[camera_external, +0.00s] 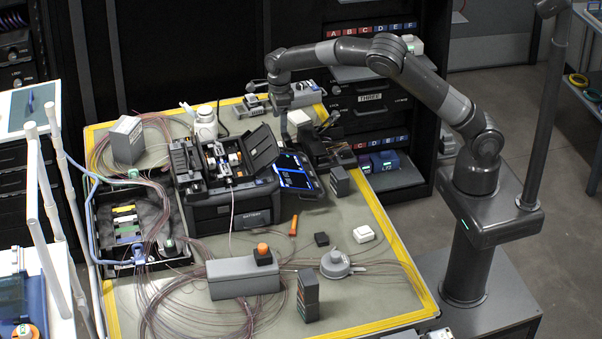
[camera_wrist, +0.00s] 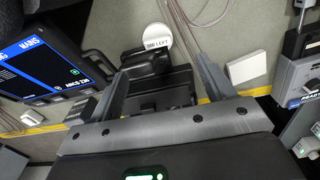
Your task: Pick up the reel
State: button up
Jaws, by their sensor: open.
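A round grey flanged piece with a raised hub, which looks like the reel (camera_external: 335,265), lies flat near the front right of the mat in the external view. Thin fibres run close to it. My gripper (camera_external: 284,135) is far from it, at the back of the bench beside the splicer. In the wrist view my gripper (camera_wrist: 165,77) is open, its fingers on either side of a black tool below; I see nothing held. A white disc (camera_wrist: 156,32) shows just beyond that tool, partly hidden; I cannot tell what it is.
The fusion splicer (camera_external: 228,205) stands mid-bench with its screen (camera_external: 296,172) folded out near my gripper.

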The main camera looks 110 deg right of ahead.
send_over(281, 145)
jog(key=f, duration=0.5)
jog(key=shift+d, duration=0.4)
jog(key=f, duration=0.6)
jog(key=shift+a, duration=0.35)
jog(key=c, duration=1.1)
